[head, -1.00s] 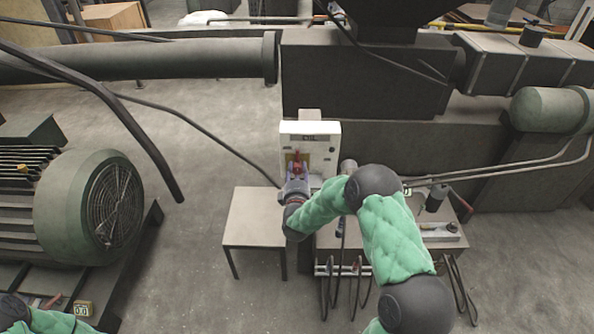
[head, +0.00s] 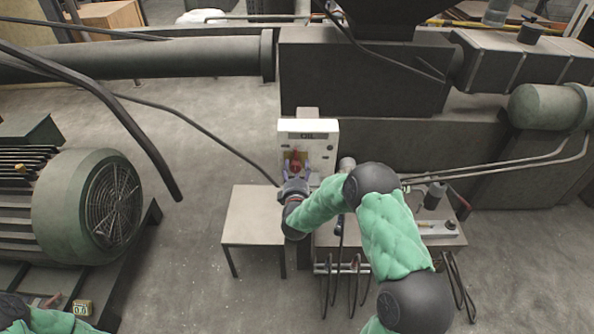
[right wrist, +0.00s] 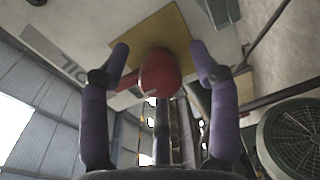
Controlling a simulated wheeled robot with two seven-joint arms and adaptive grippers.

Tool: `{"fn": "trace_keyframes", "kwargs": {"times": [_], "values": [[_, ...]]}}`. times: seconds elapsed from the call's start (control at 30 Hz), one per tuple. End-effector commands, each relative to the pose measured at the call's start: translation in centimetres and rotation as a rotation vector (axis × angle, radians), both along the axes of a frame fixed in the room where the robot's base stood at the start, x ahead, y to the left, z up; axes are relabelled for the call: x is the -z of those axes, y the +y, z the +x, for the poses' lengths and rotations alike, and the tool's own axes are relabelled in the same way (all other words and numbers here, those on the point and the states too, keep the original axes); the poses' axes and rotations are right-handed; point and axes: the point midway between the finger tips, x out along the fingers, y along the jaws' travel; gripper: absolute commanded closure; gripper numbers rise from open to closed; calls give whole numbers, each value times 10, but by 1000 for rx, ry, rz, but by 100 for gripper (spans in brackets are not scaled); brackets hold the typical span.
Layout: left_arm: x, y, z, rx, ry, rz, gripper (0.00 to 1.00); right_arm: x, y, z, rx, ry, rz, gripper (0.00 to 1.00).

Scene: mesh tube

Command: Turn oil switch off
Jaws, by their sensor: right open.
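A white switch box (head: 324,155) with an "OIL" label stands in the middle of the head view. On its front is a red switch knob (head: 295,166) on a yellow plate (right wrist: 141,37). My right gripper (head: 295,172) is at the front of the box. The right wrist view shows its two purple fingers spread open, one on each side of the red knob (right wrist: 160,73). Gaps show between the fingers and the knob, and I cannot make out any contact. Only a green sleeve (head: 50,321) of my left arm shows at the bottom left; its gripper is out of frame.
A small table (head: 254,215) stands just left of the box, and a bench with tools (head: 440,228) stands to its right. A large green motor (head: 85,205) is at the left. A dark machine (head: 365,75) runs behind the box. Cables cross the left side.

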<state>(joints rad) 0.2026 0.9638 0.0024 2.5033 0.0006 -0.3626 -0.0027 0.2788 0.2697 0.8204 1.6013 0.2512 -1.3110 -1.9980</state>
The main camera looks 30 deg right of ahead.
Motion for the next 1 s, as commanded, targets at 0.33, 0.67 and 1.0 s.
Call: {"fn": "trace_keyframes", "kwargs": {"times": [0.33, 0.67, 1.0], "values": [[0, 0, 0, 0, 0, 0, 60, 0, 23, -37, -1, 1, 1, 38], [0, 0, 0, 0, 0, 0, 60, 0, 53, -87, -1, 2, 1, 38], [0, 0, 0, 0, 0, 0, 60, 1, 62, -103, 2, 2, 0, 38]]}}
